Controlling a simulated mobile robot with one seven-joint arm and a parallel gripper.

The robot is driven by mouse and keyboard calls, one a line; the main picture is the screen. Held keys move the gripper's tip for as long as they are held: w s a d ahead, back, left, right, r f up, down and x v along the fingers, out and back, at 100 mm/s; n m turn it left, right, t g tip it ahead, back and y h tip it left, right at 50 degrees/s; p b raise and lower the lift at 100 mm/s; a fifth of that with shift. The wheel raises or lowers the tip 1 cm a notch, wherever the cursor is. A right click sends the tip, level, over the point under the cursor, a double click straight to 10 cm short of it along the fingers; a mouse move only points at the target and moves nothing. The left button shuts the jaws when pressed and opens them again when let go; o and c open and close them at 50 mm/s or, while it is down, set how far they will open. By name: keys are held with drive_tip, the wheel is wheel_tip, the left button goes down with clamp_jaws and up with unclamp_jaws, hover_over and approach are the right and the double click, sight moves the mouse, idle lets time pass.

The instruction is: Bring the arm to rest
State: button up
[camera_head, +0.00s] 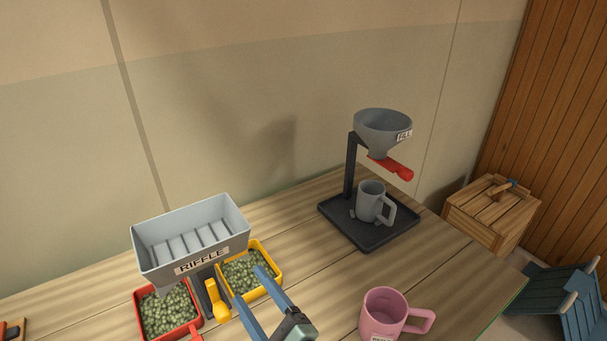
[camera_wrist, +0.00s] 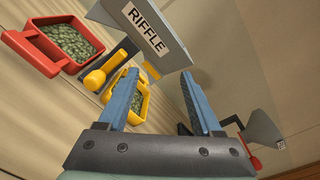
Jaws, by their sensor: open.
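My gripper (camera_head: 248,283) has two blue fingers, spread apart with nothing between them. In the head view it reaches up from the bottom edge, and its fingertips overlap the yellow tray (camera_head: 279,273) of green beans in the picture. In the wrist view the open fingers (camera_wrist: 159,74) frame the front of the grey riffle box (camera_wrist: 120,20), with the yellow tray (camera_wrist: 146,103) partly behind the left finger. I cannot tell whether a finger touches the tray.
The grey riffle box (camera_head: 190,240) stands above the red tray (camera_head: 198,325) and yellow tray, both holding beans. A pink mug (camera_head: 382,312) stands front right. A funnel stand (camera_head: 351,165) holds a grey mug (camera_head: 369,203) on its black base. Bare table lies between.

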drive_tip(key=w+d+r+n+t+h, duration=0.15)
drive_tip(key=r+n, duration=0.25)
drive_tip(key=r, duration=0.5)
drive_tip(key=w+d+r+n+t+h, duration=0.1)
drive_tip(key=r+n+t, duration=0.1)
drive_tip(key=r+n, duration=0.5)
drive_tip(key=w+d+r+n+t+h, duration=0.1)
drive_tip(key=r+n+t, duration=0.1)
drive_tip(key=r, duration=0.9)
drive_tip(key=s+d+r+n+t+h, duration=0.1)
drive_tip(key=s+r+n+t+h, duration=0.1)
drive_tip(key=s+r, duration=0.2)
drive_tip(key=s+d+r+n+t+h+p, duration=0.1)
drive_tip(key=s+d+r+n+t+h, duration=0.1)
drive_tip(key=r, duration=0.8)
drive_tip(key=s+d+r+n+t+h, duration=0.1)
drive_tip(key=s+r+n+t+h, duration=0.1)
drive_tip(key=s+r, duration=0.4)
wheel_tip(320, 180, up, 2)
drive_tip(key=shift+s+d+r+n+t+h, duration=0.1)
drive_tip(key=shift+s+d+n+t+h, duration=0.3)
drive_tip(key=shift+t, duration=0.45)
drive_tip(key=shift+a, duration=0.1)
